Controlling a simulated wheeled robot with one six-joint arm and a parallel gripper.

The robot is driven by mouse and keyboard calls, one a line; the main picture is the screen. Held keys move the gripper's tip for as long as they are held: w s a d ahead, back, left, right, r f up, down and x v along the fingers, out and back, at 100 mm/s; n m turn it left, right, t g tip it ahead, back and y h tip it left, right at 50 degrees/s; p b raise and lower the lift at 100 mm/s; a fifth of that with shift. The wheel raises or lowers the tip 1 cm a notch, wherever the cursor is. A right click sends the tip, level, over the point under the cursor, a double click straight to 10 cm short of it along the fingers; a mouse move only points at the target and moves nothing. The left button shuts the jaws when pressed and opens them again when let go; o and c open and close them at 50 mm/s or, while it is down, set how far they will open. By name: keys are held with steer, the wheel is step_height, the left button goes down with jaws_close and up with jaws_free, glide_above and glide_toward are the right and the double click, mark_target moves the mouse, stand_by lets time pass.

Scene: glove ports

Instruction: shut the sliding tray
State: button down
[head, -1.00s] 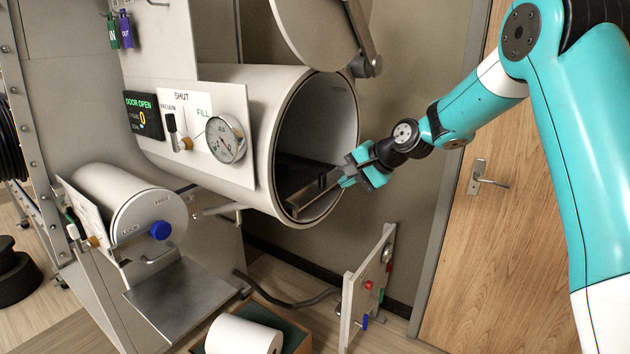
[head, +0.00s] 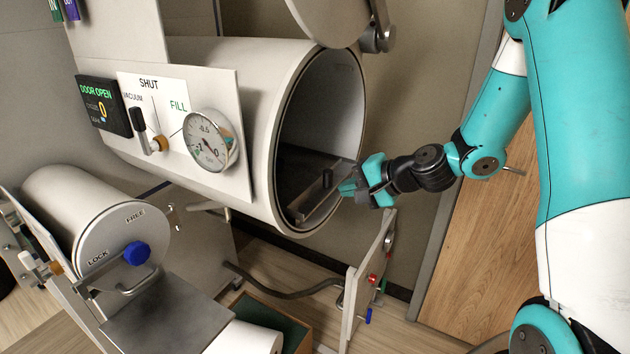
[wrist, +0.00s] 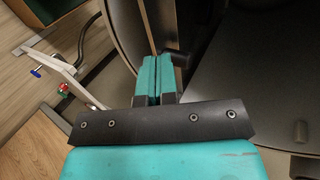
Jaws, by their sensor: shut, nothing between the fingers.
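The sliding tray (head: 318,205) is a dark flat tray with a raised front edge, low inside the open mouth of the large white cylinder (head: 270,150). A short dark post stands on it near the front. My gripper (head: 346,188) is at the mouth from the right, its teal fingers together and empty, close to the tray's front edge. I cannot tell whether they touch it. In the wrist view the shut fingers (wrist: 157,75) point at the cylinder's mouth. The tray's back part is hidden in the shadow inside.
The large round door (head: 335,15) is swung up above the mouth. A pressure gauge (head: 210,141) and a lever panel sit on the cylinder's side. A smaller cylinder with a blue knob (head: 137,253) is at lower left. A small upright panel (head: 367,280) stands below my gripper.

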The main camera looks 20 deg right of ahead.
mark_target(310, 189)
steer(key=w+a+p, duration=0.1)
steer(key=w, duration=0.1)
steer(key=w+a+f+p, duration=0.1)
steer(key=a, duration=0.1)
steer(key=w+a+f+p, duration=0.1)
steer(key=w, duration=0.1)
steer(key=shift+w+a, duration=0.15)
steer(key=shift+w, duration=0.2)
